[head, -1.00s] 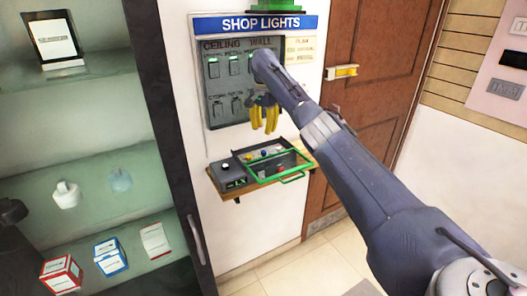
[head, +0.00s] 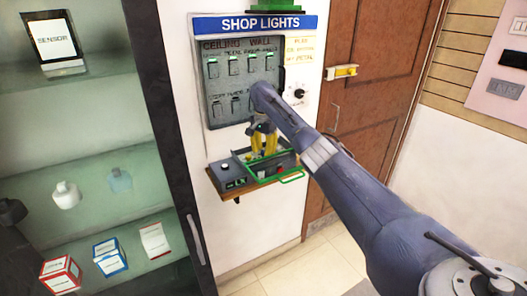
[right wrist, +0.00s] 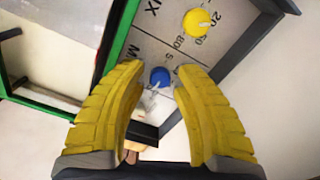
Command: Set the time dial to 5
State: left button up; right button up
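My right gripper (head: 264,150) points down over the control box (head: 250,174) on the small wall shelf. In the right wrist view its two yellow fingers (right wrist: 160,72) are spread apart. A blue knob (right wrist: 160,77) shows between the fingertips, with gaps on both sides; I cannot tell how far below them it lies. A yellow knob (right wrist: 196,23) sits beyond it on the grey panel, beside printed numbers. I cannot read which knob is labelled time, nor the blue knob's exact setting. My left gripper is not in view.
A green frame (head: 292,178) edges the box. Above are the shop lights switch panel (head: 216,112) and a black wall dial (head: 299,93). A glass cabinet (head: 90,215) stands left, a brown door (head: 385,60) right.

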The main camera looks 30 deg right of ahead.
grip_shut()
dwell(0.5)
